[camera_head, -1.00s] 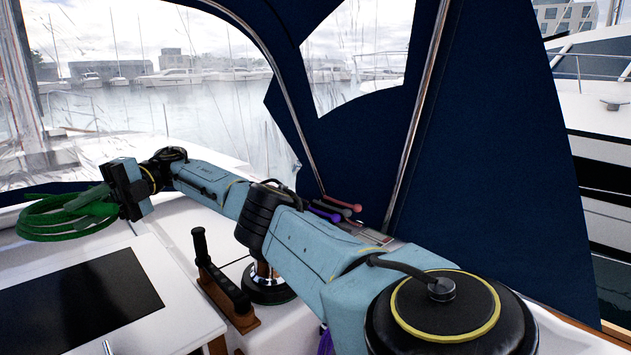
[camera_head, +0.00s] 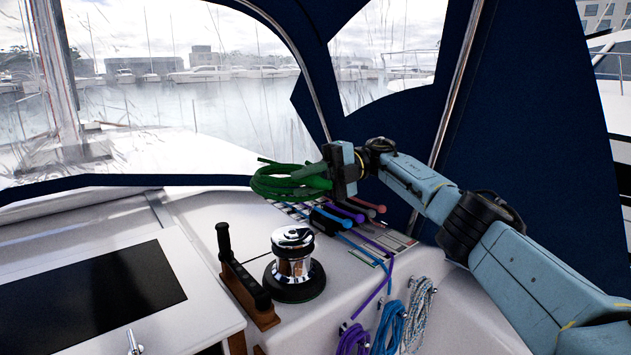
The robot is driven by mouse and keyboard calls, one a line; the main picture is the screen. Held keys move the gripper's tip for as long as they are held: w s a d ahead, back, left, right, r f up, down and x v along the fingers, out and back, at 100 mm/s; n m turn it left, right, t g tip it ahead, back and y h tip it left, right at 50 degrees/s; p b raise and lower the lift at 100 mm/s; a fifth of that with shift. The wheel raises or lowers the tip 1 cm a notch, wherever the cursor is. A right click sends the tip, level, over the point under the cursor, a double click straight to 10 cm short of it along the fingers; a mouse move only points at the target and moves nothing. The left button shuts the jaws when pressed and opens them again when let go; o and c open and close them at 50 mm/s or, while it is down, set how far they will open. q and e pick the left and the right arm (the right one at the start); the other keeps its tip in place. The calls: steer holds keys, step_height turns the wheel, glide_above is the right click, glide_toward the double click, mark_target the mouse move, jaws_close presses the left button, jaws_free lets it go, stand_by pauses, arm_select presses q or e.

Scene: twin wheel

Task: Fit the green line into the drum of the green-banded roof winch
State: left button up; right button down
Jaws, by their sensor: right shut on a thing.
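A coil of green line (camera_head: 285,184) hangs in my right gripper (camera_head: 332,174), which is shut on the bundle's right end. The gripper is in the air, above and slightly right of the winch, near the windscreen's lower edge. The winch (camera_head: 292,258) stands upright on the white cabin roof, with a shiny metal drum and a wide black base. A dark greenish edge shows faintly around its base. The line and the drum are clearly apart, and I see no line on the drum. My left gripper is out of view.
A black winch handle (camera_head: 240,270) stands in a wooden holder just left of the winch. Coloured clutch levers (camera_head: 350,210) lie behind it to the right. Purple, blue and white rope coils (camera_head: 390,322) hang at the front right. A dark hatch (camera_head: 90,300) lies left.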

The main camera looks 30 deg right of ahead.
steer(key=shift+s+d, duration=0.1)
steer(key=shift+d, duration=0.05)
step_height(320, 180, down, 10)
steer(key=b, duration=0.6)
steer(key=shift+b, duration=0.3)
stand_by(0.3)
stand_by(1.4)
